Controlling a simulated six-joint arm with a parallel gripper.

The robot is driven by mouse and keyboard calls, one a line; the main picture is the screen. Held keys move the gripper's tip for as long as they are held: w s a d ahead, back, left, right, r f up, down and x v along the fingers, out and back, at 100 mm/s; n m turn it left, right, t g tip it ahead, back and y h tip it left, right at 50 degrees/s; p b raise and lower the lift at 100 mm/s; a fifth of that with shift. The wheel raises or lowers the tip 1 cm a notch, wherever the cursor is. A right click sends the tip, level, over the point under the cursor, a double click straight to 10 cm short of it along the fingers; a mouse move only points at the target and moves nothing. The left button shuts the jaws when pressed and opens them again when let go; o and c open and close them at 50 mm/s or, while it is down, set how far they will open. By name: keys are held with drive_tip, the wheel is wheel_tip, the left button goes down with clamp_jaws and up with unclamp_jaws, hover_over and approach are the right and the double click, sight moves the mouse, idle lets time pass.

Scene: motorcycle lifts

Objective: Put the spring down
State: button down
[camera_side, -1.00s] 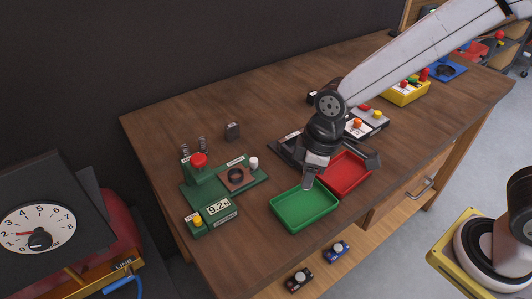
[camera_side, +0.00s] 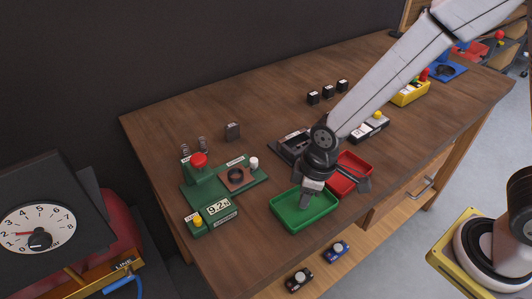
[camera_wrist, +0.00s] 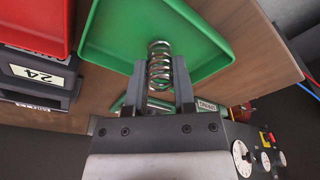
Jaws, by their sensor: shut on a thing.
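My gripper (camera_side: 306,200) is low over the green tray (camera_side: 285,217) in the side view, near the tray's right half. In the wrist view my gripper (camera_wrist: 160,88) is shut on a metal coil spring (camera_wrist: 160,62), which sits between its two fingers. The green tray (camera_wrist: 115,38) lies behind the spring there. The spring is hidden or too small to make out at the fingertips in the side view. I cannot tell whether it touches the tray floor. Two other springs (camera_side: 203,143) stand upright at the back left of the table.
A red tray (camera_side: 343,186) stands right beside the green one, partly behind my gripper. A green tester with a red knob (camera_side: 199,160) and a 9.2 N display (camera_side: 218,207) is to the left. Black blocks (camera_side: 328,91) stand farther back.

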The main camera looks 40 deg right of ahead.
drive_tip(key=shift+f, duration=0.2)
drive_tip(key=shift+c, duration=2.2)
unclamp_jaws()
drive_tip(key=shift+r, duration=0.1)
wheel_tip(320, 180, up, 12)
drive_tip(key=s+d, duration=0.1)
drive_tip(key=shift+s, duration=0.2)
drive_tip(key=shift+d, duration=0.1)
drive_tip(key=s+d+f+m, duration=0.1)
drive_tip(key=d+f+m, duration=0.2)
drive_tip(key=d, duration=0.3)
drive_tip(key=s+d+f+m+t+h, duration=0.1)
drive_tip(key=d+f+m, duration=0.2)
drive_tip(key=d+m, duration=0.2)
drive_tip(key=shift+s+d+f, duration=0.2)
drive_tip(key=shift+s+d, duration=0.05)
drive_tip(key=shift+d, duration=0.95)
